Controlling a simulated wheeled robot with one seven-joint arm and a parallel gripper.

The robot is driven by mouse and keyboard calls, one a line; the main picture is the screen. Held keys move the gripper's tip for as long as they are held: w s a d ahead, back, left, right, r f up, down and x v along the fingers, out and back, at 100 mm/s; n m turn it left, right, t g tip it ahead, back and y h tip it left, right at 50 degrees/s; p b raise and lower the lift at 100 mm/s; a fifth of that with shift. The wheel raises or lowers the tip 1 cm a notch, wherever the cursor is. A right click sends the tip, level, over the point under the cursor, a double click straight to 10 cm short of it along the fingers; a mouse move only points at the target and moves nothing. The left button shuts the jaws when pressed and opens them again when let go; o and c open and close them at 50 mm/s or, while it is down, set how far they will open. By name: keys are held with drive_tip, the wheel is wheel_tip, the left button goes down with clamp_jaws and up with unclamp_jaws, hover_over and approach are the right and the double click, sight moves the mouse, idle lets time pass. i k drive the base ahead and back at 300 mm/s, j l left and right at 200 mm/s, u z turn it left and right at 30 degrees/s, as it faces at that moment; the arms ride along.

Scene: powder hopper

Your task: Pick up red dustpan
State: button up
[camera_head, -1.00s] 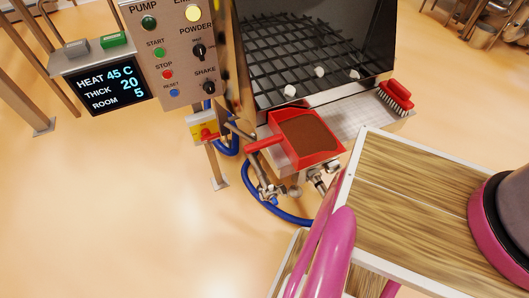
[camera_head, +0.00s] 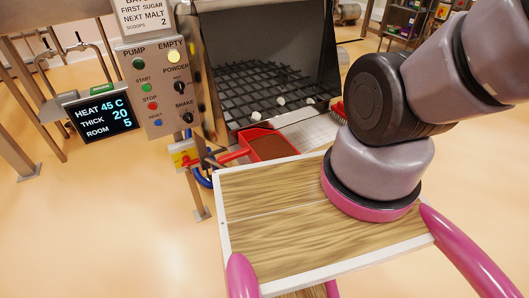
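The red dustpan (camera_head: 290,157) sits on the pale ledge in front of the hopper, with brown powder in its pan. Its handle (camera_head: 232,156) points left, towards the control panel. The wooden top in the foreground hides its near edge. My arm comes in from the right and stands over the wooden top, to the right of the dustpan. My gripper is out of the picture, so its fingers cannot be seen.
The hopper's dark grid (camera_head: 265,90) with a few white lumps lies behind the dustpan. A red brush (camera_head: 338,109) is partly hidden by my arm. The control panel (camera_head: 160,90) and heat display (camera_head: 101,113) stand at left. Open floor lies left.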

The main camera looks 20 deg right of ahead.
sight(260, 144)
drive_tip(key=j+z, duration=0.15)
drive_tip(key=j, duration=0.35)
drive_tip(key=j+z, duration=0.1)
drive_tip(key=j, duration=0.4)
drive_tip(key=k+j+z, duration=0.15)
drive_tip(key=j, duration=0.3)
drive_tip(key=j+z, duration=0.1)
drive_tip(key=j, duration=0.4)
drive_tip(key=k+j+z, duration=0.15)
drive_tip(key=j, duration=0.35)
drive_tip(key=k+j+z, duration=0.1)
drive_tip(key=j, duration=0.35)
